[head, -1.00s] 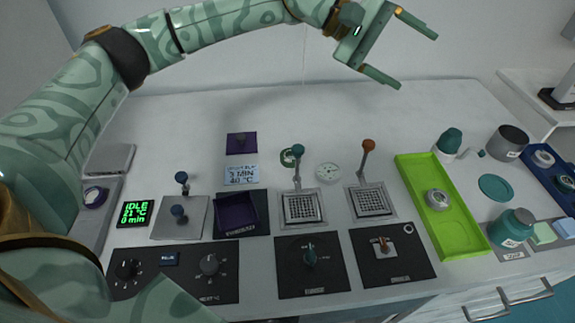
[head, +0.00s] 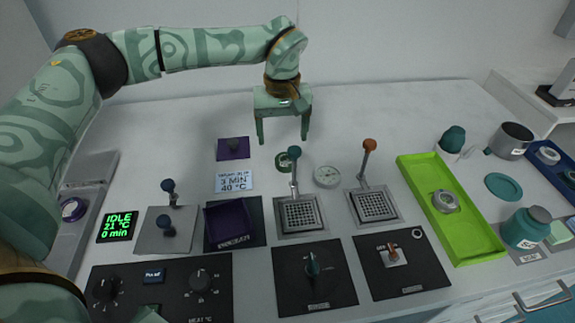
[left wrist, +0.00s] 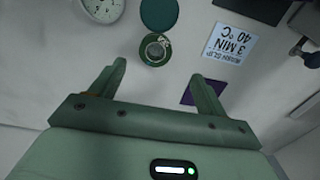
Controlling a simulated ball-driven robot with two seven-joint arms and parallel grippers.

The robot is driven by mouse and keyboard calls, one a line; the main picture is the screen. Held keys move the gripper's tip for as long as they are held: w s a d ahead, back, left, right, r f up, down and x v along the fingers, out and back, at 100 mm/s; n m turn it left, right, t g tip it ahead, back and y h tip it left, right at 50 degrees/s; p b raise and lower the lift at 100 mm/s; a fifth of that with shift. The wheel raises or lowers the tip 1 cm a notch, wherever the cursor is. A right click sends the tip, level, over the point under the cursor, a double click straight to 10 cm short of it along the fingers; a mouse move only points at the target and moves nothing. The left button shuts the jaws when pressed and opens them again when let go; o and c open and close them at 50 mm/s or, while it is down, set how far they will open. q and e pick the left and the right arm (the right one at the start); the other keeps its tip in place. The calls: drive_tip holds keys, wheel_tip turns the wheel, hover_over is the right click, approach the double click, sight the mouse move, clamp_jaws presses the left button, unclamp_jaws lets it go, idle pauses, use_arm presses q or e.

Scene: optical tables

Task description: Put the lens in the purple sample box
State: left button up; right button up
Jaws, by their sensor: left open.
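A small round lens with a dark green rim (head: 283,161) lies on the table behind the teal-knobbed lever; it also shows in the left wrist view (left wrist: 154,50). The open purple sample box (head: 230,222) sits on a dark plate left of that lever. A purple square lid with a dark knob (head: 233,149) lies behind the box. My left gripper (head: 282,141) points down above the table behind the lens, open and empty. In the left wrist view the lens lies just beyond the gap between the fingertips (left wrist: 158,72). My right gripper is not in view.
The teal-knobbed lever (head: 295,176) and an orange-knobbed lever (head: 366,172) stand upright by grated plates. A white dial (head: 327,175) lies right of the lens, and a label card (head: 234,180) left of it. A green tray (head: 473,229) is at right. The back table is clear.

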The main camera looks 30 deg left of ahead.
sight(286, 159)
use_arm(q)
wheel_tip(286, 159, down, 2)
drive_tip(key=shift+f, duration=0.25)
drive_tip(key=f+b, duration=0.2)
drive_tip(key=f, duration=0.1)
drive_tip(key=f+b, duration=0.1)
drive_tip(key=f, duration=0.1)
drive_tip(key=shift+w+d, duration=0.25)
drive_tip(key=shift+d, duration=0.05)
drive_tip(key=shift+s+r, duration=0.1)
drive_tip(key=shift+r, duration=0.05)
drive_tip(key=shift+c, duration=0.7)
drive_tip(key=c, duration=1.1)
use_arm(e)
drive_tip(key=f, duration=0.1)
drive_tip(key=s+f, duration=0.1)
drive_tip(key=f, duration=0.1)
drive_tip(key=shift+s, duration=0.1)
use_arm(q)
drive_tip(key=shift+o, duration=0.2)
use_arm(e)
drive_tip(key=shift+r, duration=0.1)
